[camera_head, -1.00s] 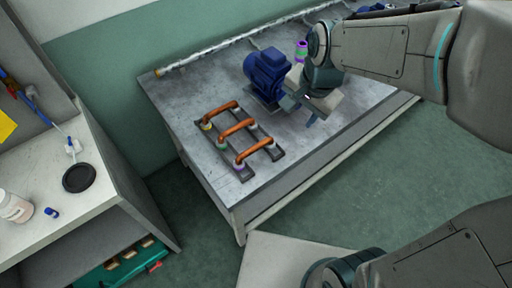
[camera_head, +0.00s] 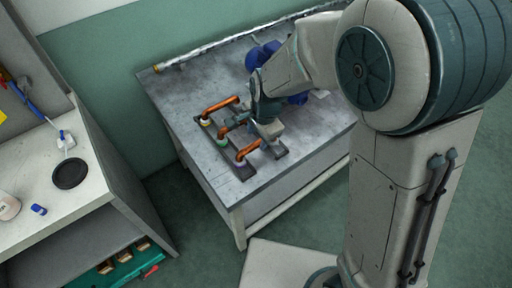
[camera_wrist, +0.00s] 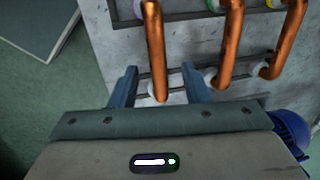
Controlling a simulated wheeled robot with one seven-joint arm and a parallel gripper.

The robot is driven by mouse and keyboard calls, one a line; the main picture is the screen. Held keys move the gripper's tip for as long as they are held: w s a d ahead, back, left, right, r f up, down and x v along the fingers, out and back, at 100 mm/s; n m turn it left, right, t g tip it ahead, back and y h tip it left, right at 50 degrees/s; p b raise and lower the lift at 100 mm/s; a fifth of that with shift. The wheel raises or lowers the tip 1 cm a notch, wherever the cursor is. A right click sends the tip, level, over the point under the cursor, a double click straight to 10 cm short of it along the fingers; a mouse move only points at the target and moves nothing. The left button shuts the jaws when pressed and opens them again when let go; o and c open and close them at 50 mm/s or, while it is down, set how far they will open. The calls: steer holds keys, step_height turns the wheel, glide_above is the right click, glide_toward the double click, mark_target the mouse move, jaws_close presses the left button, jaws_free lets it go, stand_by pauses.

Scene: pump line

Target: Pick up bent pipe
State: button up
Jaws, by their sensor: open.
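Several orange-copper bent pipes lie in a row across dark rails on the grey table; in the head view these are the rear pipe (camera_head: 220,107), the middle pipe (camera_head: 231,127) and the front pipe (camera_head: 247,150). My gripper (camera_head: 246,120) is low over the rack at the pipes' right ends and hides part of them. In the wrist view my gripper (camera_wrist: 160,82) is open, with one finger on each side of the leftmost bent pipe (camera_wrist: 155,50). I cannot tell whether either finger touches it. The other two pipes (camera_wrist: 231,45) (camera_wrist: 288,38) are to the right.
A blue pump (camera_head: 262,55) stands on the table behind my arm. The table (camera_head: 180,92) has bare room at its left. A separate workbench (camera_head: 100,190) with a black disc (camera_head: 70,174) is at the far left.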

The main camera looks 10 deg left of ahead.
mark_target(257, 141)
steer(key=f, duration=0.5)
steer(key=shift+w+a, duration=0.1)
steer(key=shift+w, duration=0.3)
jaws_close()
steer(key=shift+r, duration=0.6)
step_height(257, 141, up, 3)
steer(key=shift+f, duration=0.1)
steer(key=w+d+r, duration=0.7)
steer(key=w, duration=0.2)
steer(key=shift+w, duration=0.2)
